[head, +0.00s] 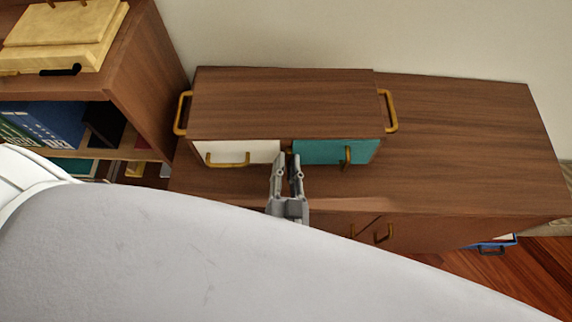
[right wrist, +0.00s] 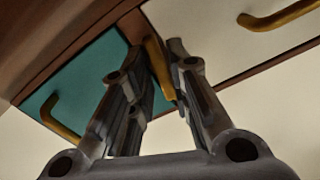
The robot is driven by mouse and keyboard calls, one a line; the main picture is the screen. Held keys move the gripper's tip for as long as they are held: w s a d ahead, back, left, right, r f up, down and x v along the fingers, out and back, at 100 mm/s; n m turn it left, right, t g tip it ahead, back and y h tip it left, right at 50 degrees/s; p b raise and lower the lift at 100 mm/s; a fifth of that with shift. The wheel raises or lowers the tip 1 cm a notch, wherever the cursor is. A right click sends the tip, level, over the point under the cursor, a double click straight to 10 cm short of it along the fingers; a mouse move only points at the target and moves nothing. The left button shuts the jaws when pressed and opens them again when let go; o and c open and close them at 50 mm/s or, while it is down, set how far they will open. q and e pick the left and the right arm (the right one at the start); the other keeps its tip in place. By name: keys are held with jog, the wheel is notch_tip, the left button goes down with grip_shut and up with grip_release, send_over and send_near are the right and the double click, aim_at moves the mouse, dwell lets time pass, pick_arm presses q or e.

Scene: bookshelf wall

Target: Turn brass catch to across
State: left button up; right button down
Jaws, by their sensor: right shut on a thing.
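The brass catch (right wrist: 158,68) sits on the brown divider between the teal door and the cream front of the small wooden cabinet. In the right wrist view it lies roughly along the divider, not across it. My right gripper (right wrist: 165,75) has its two fingers on either side of the catch and is shut on it. In the head view the right gripper (head: 288,160) reaches up to the cabinet's front, hiding most of the catch. The teal door (head: 325,151) and cream front (head: 262,151) look closed. My left gripper is not in view.
The cabinet (head: 285,100) stands on a wider wooden sideboard (head: 460,140), with brass side handles (head: 391,110). Brass pulls (head: 228,161) stick out beside my gripper. A bookshelf (head: 140,75) stands at the left. The sideboard's top is clear on the right.

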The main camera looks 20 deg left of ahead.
dwell(0.5)
jog(key=c, duration=1.5)
grip_release()
